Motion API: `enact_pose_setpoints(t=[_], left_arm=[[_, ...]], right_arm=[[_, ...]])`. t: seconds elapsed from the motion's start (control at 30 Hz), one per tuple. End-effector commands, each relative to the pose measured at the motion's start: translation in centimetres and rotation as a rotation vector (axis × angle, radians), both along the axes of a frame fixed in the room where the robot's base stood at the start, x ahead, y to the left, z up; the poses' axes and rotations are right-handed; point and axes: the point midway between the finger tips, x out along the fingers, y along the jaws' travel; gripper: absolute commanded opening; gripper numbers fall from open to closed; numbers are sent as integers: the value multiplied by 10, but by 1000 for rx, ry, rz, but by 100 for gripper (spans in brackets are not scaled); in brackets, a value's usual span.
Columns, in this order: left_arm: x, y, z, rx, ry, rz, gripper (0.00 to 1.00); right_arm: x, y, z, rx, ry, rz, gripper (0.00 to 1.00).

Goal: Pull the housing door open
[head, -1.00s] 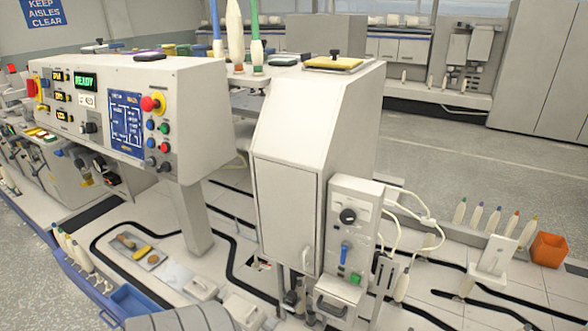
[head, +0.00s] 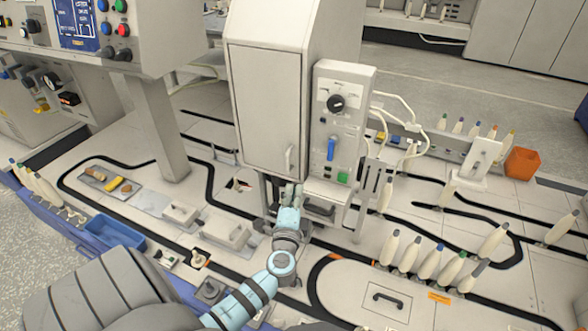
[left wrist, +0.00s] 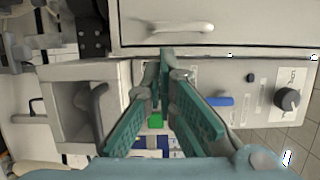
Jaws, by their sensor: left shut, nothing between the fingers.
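The housing door (head: 265,110) is a pale grey panel on the front of the tall housing, and it looks closed. Its bar handle (head: 289,158) is upright near the lower right corner. In the left wrist view the door (left wrist: 260,22) fills the top, with the handle (left wrist: 168,27) lying across it. My left gripper (head: 291,190) is below the handle in the head view. In the left wrist view its fingertips (left wrist: 167,68) are together, empty, and short of the handle, apart from it. My right gripper is in neither view.
A control box (head: 342,125) with a black knob and blue switch stands right of the door. A drawer-like unit with a dark handle (head: 319,208) is below it, close to my left gripper. Pale bobbins (head: 408,254) stand at the right. A blue tray (head: 113,233) lies at the left.

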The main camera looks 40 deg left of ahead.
Motion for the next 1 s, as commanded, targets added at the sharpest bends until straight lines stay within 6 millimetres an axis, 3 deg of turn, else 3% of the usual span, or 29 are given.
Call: enact_pose_setpoints(t=[0.2,0.4,1.0], left_arm=[[36,25,-1,-1,1,-1,0],[58,40,-2,-1,2,-1,0],[62,45,-2,-4,4,-16,0]], right_arm=[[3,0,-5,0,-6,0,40],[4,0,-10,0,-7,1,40],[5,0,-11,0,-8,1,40]])
